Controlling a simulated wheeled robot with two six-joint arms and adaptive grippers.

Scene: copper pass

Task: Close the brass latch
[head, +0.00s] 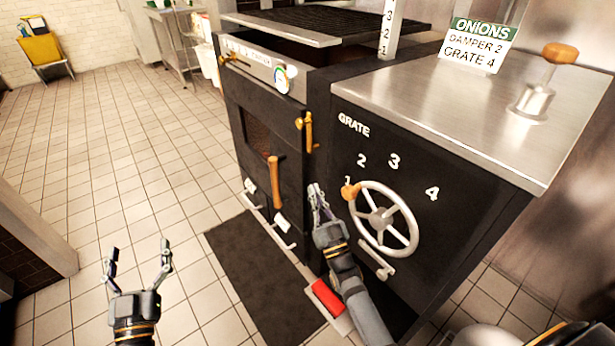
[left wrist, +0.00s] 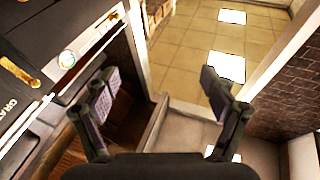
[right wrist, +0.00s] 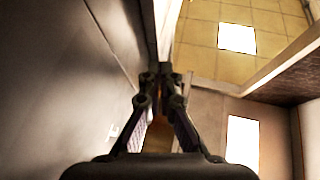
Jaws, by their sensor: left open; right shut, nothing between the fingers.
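The brass latch (head: 308,132) is at the right edge of the dark oven door (head: 262,145), with its bar roughly upright. A brass piece that looks like it also shows at the left of the left wrist view (left wrist: 20,68). My right gripper (head: 316,188) is shut and empty, just below the latch and apart from it, in front of the oven between the door and the wheel. In the right wrist view its fingers (right wrist: 163,75) are together beside the dark front. My left gripper (head: 138,252) is open and empty, over the floor left of the mat.
A spoked wheel (head: 384,218) with a wooden knob stands out right of my right gripper. A wooden door handle (head: 275,182) sticks out below the latch. A red pedal (head: 327,298) is low by my right arm.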

